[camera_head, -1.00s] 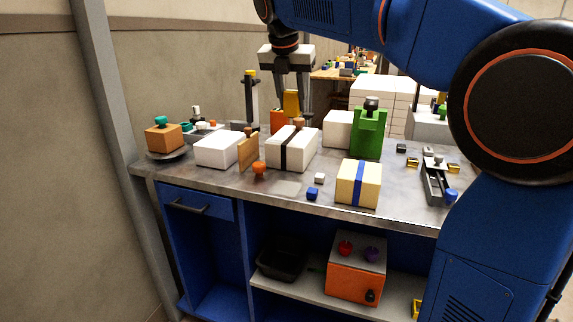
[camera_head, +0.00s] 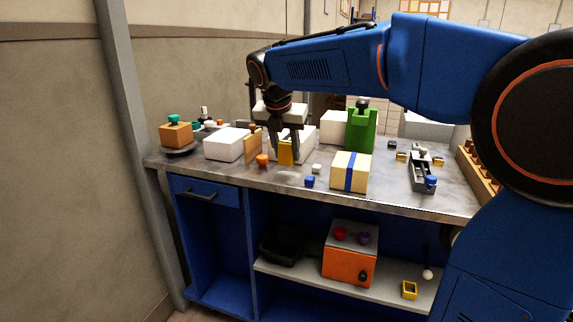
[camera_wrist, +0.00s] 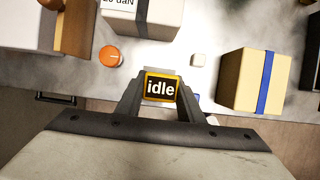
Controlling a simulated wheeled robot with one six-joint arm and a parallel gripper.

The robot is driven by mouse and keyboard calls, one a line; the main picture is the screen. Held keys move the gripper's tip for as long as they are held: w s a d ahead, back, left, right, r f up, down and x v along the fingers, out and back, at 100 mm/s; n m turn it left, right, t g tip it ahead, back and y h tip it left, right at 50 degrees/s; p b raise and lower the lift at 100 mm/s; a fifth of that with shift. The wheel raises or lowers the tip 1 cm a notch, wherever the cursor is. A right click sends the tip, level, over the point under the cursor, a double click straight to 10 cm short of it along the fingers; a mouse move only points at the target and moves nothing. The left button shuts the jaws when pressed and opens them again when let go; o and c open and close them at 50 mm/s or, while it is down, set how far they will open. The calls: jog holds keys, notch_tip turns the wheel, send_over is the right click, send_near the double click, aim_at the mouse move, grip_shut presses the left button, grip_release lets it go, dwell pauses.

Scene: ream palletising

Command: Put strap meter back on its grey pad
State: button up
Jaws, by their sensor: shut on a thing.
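The strap meter (camera_head: 286,153) is a small yellow-framed device. In the wrist view its dark screen (camera_wrist: 160,88) reads "idle". My gripper (camera_head: 286,148) points down and is shut on the meter, one finger on each side. It holds the meter in front of the white package with a dark strap (camera_head: 305,148), seemingly above the worktop's front part. A faint paler grey patch, likely the grey pad (camera_head: 287,178), lies on the worktop below the meter. I cannot tell the gap between them.
An orange knob (camera_head: 262,160), a blue cube (camera_head: 310,181) and a white cube (camera_head: 317,168) lie close around. A yellow box with a blue strap (camera_head: 350,172) stands to the right.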

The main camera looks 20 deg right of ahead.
aim_at(287, 163)
jog(key=shift+f, duration=2)
jog(key=o, duration=1.2)
jog(key=shift+f, duration=0.1)
jog(key=v, duration=1.2)
jog(key=shift+r, duration=0.2)
jog(key=s+d+f+m+y, duration=0.1)
jog(key=s+d+f+m, duration=0.2)
jog(key=s+f+m, duration=0.5)
jog(key=s+d+f+m+y, duration=0.1)
jog(key=s+d+f+m, duration=0.2)
jog(key=s+f+m, duration=0.5)
jog(key=s+d+f+m+t, duration=0.1)
jog(key=s+d+f+m, duration=0.2)
jog(key=s+f+m, duration=0.5)
jog(key=s+m, duration=0.4)
jog(key=s, duration=0.1)
jog(key=shift+s+d+f+m+y, duration=0.3)
jog(key=shift+d+f+m+y, duration=0.1)
